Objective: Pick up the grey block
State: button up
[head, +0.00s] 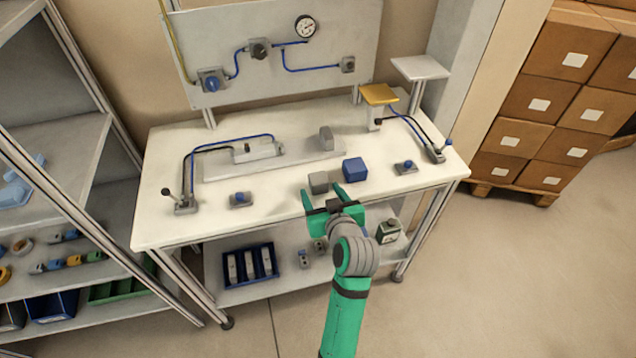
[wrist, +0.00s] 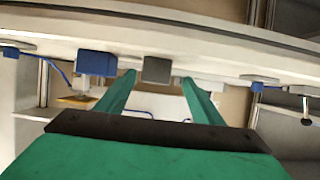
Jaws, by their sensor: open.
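The grey block (head: 318,182) sits on the white workbench (head: 270,220) near its front edge, left of a blue block (head: 355,169). My gripper (head: 321,190) is open in front of the grey block, with its green fingers pointing at it. In the wrist view the grey block (wrist: 157,70) shows between the two fingertips of my gripper (wrist: 158,77), near their far ends. I cannot tell whether the tips have passed its near face. Nothing is held.
The blue block (wrist: 97,63) stands close beside one finger. A grey plate with a cylinder device (head: 258,150) lies behind. Small blue-knobbed boxes (head: 240,199) (head: 405,167) and a yellow-topped stand (head: 378,94) are on the bench. A shelf below holds a blue bin (head: 250,265).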

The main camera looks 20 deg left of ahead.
aim_at(321, 186)
jog(key=shift+w+d+x, duration=0.1)
jog(key=shift+x, duration=1.45)
jog(key=shift+w+d+x, duration=0.15)
jog(key=shift+x, duration=1.35)
jog(key=shift+r, duration=0.15)
jog(key=c, duration=1.2)
